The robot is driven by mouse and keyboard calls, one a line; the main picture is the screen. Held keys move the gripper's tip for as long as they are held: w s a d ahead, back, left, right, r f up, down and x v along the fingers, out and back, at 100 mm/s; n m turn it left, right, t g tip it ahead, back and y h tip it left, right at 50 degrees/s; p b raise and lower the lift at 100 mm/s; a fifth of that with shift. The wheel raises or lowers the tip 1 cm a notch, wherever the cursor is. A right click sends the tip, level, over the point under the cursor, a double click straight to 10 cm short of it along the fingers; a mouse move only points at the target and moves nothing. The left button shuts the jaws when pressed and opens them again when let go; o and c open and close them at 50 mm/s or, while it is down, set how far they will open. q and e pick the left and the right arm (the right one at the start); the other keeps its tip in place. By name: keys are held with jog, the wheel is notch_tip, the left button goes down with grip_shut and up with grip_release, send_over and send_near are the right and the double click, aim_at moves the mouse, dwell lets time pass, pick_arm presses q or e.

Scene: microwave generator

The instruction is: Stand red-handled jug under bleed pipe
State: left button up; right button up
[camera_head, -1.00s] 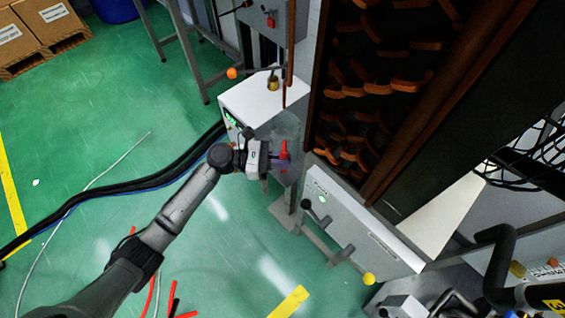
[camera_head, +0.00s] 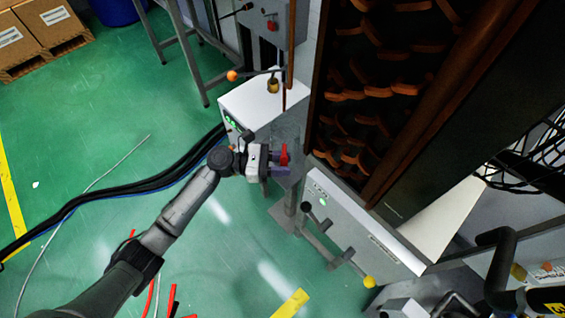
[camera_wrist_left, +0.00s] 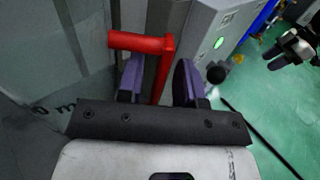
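The jug (camera_head: 287,131) is a see-through grey vessel, faint in the head view, with a red handle (camera_head: 284,154). It is upright beside the white cabinet, and its clear wall also fills the left of the left wrist view (camera_wrist_left: 45,75). A thin brown pipe (camera_head: 284,97) comes down just above the jug; I cannot tell if its end is over the mouth. My left gripper (camera_head: 276,160) is at the handle. Its purple fingers stand apart on both sides of the handle's upright part, with a gap showing at the left finger.
A white cabinet (camera_head: 262,103) with green lights stands behind the jug. A brass valve (camera_head: 272,86) and an orange-knobbed lever (camera_head: 232,75) are above it. A panel with a yellow-knobbed lever (camera_head: 369,281) is at the right. Black cables (camera_head: 150,183) lie on the green floor.

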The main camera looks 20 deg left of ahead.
pick_arm(q)
jog(key=p+v, duration=0.3)
jog(key=v, duration=0.9)
jog(key=s+d+f+m+g+y, duration=0.2)
jog(key=s+d+f+m+y, duration=0.3)
jog(key=s+m, duration=0.35)
jog(key=s+d+f+m+g+y, duration=0.25)
jog(key=s+d+f+m, duration=0.35)
jog(key=s, duration=0.4)
jog(key=s+a+r+m+t+y, duration=0.3)
jog(key=s+a+m+y, duration=0.5)
jog(key=s+m+y, duration=0.1)
jog(key=shift+s+r, duration=0.2)
jog(key=shift+r, duration=0.1)
jog(key=shift+y, duration=0.25)
dwell(0.7)
